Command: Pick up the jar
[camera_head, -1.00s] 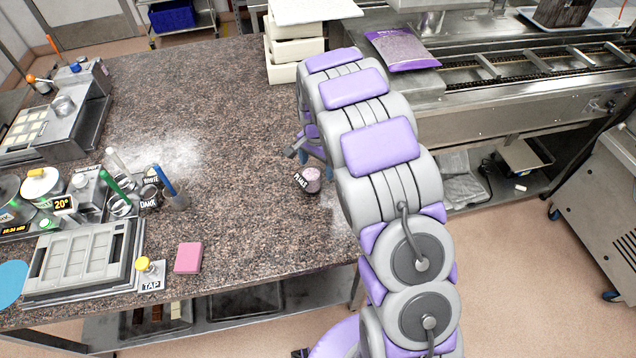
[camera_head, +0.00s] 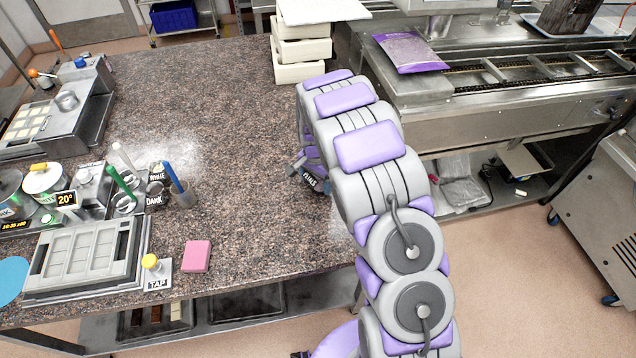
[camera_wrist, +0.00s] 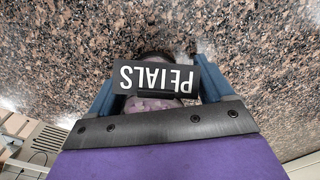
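The jar (camera_wrist: 158,105) holds pink-purple petals and carries a black label (camera_wrist: 157,79) with "PETALS" in white letters. In the head view its label (camera_head: 309,182) shows on the granite worktop, right beneath my gripper (camera_head: 308,168); the rest of the jar is mostly hidden by the gripper. In the wrist view my gripper (camera_wrist: 158,85) has its two blue fingers spread, one on each side of the jar and label. The fingers look apart, though contact with the jar's sides is hard to see.
The granite worktop (camera_head: 240,120) is clear around the jar. White stacked trays (camera_head: 301,50) stand behind. A pink block (camera_head: 196,256), a grey mould (camera_head: 85,258) and labelled pots (camera_head: 157,188) lie to the left. A steel conveyor (camera_head: 500,80) runs at right.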

